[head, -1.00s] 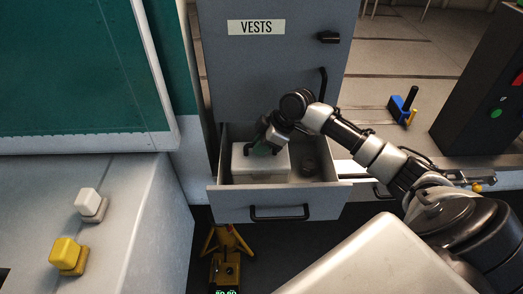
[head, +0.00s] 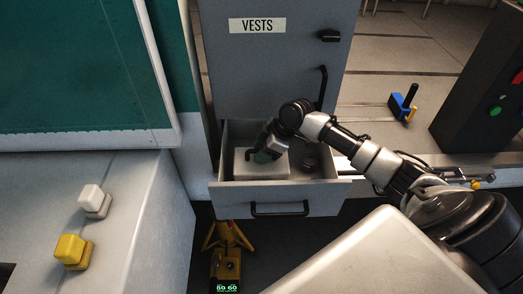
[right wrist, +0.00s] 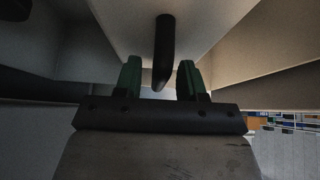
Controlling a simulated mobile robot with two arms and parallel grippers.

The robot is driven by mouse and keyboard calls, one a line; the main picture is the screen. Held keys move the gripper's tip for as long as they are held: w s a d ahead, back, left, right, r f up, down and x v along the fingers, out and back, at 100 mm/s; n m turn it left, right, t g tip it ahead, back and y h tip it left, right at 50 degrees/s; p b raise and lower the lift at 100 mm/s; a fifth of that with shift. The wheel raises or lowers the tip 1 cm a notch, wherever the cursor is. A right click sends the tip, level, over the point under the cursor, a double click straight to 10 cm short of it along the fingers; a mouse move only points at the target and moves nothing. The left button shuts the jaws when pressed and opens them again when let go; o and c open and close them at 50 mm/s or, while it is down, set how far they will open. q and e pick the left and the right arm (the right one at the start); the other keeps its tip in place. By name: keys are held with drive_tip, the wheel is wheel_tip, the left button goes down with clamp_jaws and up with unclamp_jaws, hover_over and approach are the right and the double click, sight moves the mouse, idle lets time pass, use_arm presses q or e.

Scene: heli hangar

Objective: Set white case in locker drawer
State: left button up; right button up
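The white case (head: 245,171) is inside the open locker drawer (head: 230,203), in its left and middle part. The drawer belongs to the grey locker labelled VESTS (head: 275,70). My right gripper (head: 262,157) is down at the top of the case. In the right wrist view its two green fingers (right wrist: 159,80) stand apart, one on each side of the case's dark handle (right wrist: 164,45), with gaps showing. The pale case surface fills the upper middle of that view. The case's underside is hidden, so I cannot see its contact with the drawer floor. My left gripper is not in view.
A yellow device with a display (head: 226,268) stands below the drawer. A bench with white (head: 94,201) and yellow (head: 72,251) buttons is at left. A dark box (head: 483,100) is at right.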

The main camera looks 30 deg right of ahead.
drive_tip(key=shift+r, duration=0.15)
drive_tip(key=shift+d+r, duration=0.15)
drive_tip(key=b+v, duration=0.3)
drive_tip(key=v, duration=0.8)
drive_tip(key=shift+s+r+b, duration=0.15)
drive_tip(key=shift+r+b, duration=0.15)
drive_tip(key=shift+b, duration=0.1)
drive_tip(key=shift+f, duration=0.15)
